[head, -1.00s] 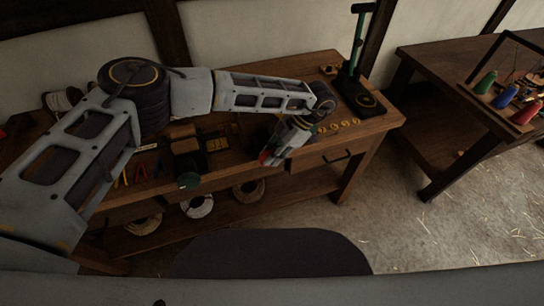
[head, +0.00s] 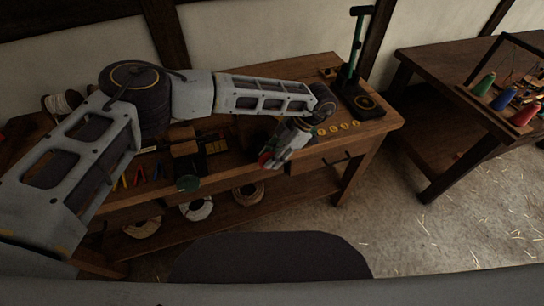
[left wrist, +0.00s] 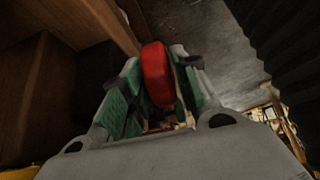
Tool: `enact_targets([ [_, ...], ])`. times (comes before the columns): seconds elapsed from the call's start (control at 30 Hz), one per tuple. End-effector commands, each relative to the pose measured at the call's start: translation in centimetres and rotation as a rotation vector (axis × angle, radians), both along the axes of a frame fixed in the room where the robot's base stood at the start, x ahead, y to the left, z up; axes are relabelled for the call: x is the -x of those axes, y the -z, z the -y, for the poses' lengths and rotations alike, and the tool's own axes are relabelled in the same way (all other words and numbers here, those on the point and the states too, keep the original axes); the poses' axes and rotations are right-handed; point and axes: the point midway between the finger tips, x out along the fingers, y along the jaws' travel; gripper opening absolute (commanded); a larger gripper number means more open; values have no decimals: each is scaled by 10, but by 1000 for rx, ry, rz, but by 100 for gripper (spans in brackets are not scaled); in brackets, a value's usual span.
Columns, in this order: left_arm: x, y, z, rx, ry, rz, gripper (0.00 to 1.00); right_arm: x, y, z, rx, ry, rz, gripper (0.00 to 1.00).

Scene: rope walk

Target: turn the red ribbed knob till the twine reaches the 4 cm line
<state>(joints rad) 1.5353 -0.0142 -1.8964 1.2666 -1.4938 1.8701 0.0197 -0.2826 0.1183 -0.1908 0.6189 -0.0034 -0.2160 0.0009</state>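The red ribbed knob (head: 264,159) is at the front edge of the wooden workbench, partly hidden by my left gripper (head: 272,162). In the left wrist view the red knob (left wrist: 157,75) lies between the two green-padded fingers (left wrist: 158,92). The fingers close in on its two sides and look shut on it. The ribs are too dark to make out. The twine and the 4 cm line cannot be made out; my left arm and gripper cover part of the bench. My right gripper is not in view.
A dark stand with a green post (head: 352,62) is at the bench's right end, near several small yellow rings (head: 332,129). Coils (head: 196,208) lie on the lower shelf. A second table (head: 420,70) holds coloured spools.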

Motion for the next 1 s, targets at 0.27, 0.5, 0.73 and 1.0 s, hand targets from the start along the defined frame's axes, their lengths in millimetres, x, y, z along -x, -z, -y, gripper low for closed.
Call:
enact_targets([
  [0.27, -4, -19, 14, 0, 0, 2, 30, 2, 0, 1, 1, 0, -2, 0],
  [0.5, -11, -48, 33, 1, 0, 3, 30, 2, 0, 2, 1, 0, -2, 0],
  [0.73, -17, -74, 51, 1, 2, 3, 30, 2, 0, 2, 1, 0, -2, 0],
  [1.0, -21, -92, 63, 1, 1, 1, 30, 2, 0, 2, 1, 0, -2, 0],
])
